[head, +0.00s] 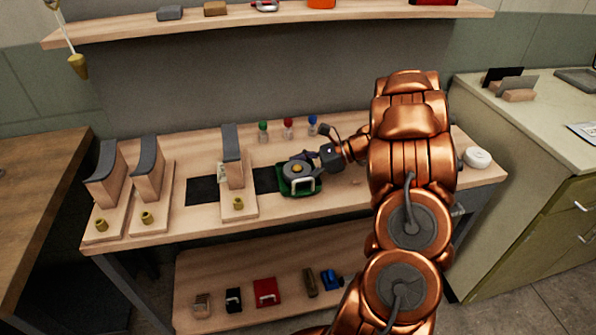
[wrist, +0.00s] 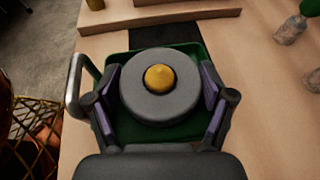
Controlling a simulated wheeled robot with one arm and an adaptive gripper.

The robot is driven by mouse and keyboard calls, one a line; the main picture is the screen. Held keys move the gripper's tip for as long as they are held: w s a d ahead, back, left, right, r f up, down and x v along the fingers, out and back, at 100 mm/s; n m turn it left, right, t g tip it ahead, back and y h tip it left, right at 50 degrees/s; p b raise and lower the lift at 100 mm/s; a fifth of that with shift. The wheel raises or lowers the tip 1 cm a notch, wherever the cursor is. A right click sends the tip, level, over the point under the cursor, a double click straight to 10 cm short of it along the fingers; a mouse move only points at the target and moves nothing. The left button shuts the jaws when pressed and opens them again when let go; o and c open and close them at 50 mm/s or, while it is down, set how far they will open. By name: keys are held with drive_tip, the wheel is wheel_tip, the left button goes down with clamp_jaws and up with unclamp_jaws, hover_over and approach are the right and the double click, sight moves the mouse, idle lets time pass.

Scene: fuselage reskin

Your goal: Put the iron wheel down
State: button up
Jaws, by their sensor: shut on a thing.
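The iron wheel (wrist: 135,97) is a thick dark grey disc with a yellow knob (wrist: 160,78) at its centre. My gripper (wrist: 163,90) is shut on it, with a purple-padded finger on each side of the wheel. The wheel is over a green tray (wrist: 182,133) with a metal handle; whether it touches the tray floor I cannot tell.
Three wooden stands with dark curved tops, including the middle one (head: 237,190), stand left of the tray. A black strip (head: 202,190) lies on the bench (head: 290,218). Green, red and blue-topped pieces (head: 288,127) stand behind. A white round object (head: 477,157) sits at the right end.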

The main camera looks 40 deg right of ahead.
drive_tip(key=shift+f, duration=0.2)
drive_tip(key=shift+f, duration=0.1)
drive_tip(key=o, duration=1.5)
drive_tip(key=shift+s+d+r, duration=0.15)
drive_tip(key=shift+d+r, duration=0.1)
drive_tip(key=v, duration=1.1)
drive_tip(key=shift+s+d, duration=0.1)
drive_tip(key=shift+d, duration=0.05)
